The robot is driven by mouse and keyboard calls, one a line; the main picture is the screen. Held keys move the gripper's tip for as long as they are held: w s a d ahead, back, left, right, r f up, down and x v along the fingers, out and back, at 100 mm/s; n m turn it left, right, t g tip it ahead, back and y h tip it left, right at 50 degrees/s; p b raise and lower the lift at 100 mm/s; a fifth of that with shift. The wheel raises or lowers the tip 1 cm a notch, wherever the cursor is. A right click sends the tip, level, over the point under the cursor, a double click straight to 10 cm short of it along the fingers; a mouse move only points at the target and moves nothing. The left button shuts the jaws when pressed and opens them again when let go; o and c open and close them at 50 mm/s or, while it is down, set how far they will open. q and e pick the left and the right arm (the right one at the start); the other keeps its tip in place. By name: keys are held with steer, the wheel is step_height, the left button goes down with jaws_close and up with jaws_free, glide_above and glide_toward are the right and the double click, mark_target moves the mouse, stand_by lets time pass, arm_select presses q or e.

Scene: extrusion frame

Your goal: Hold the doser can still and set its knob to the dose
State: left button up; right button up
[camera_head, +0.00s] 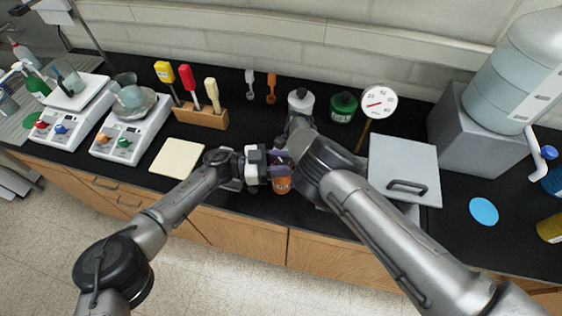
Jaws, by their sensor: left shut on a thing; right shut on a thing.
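The doser can (282,186) is an orange body, mostly covered by my two hands, near the front edge of the black bench. My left gripper (278,158) comes in from the left and is shut at the upper part of the can. My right gripper (286,171) is shut at the can from the right, its fingers largely hidden behind its own wrist. The knob and its dose marks are hidden, so I cannot tell its setting or which finger pair touches it.
Behind the hands stand a white-topped bottle (301,101), a green jar (343,106) and a dial gauge (378,102). A grey lidded box (405,165) is close on the right. A wooden tool block (201,117) and a cream pad (177,158) are left.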

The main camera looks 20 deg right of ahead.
arm_select(q)
steer(key=shift+s+m+g+y, duration=0.1)
steer(key=shift+m+g+y, duration=0.3)
steer(key=shift+m+g, duration=0.45)
steer(key=o, duration=0.9)
steer(key=shift+o, duration=0.2)
steer(key=v, duration=1.2)
steer(key=shift+f, duration=0.15)
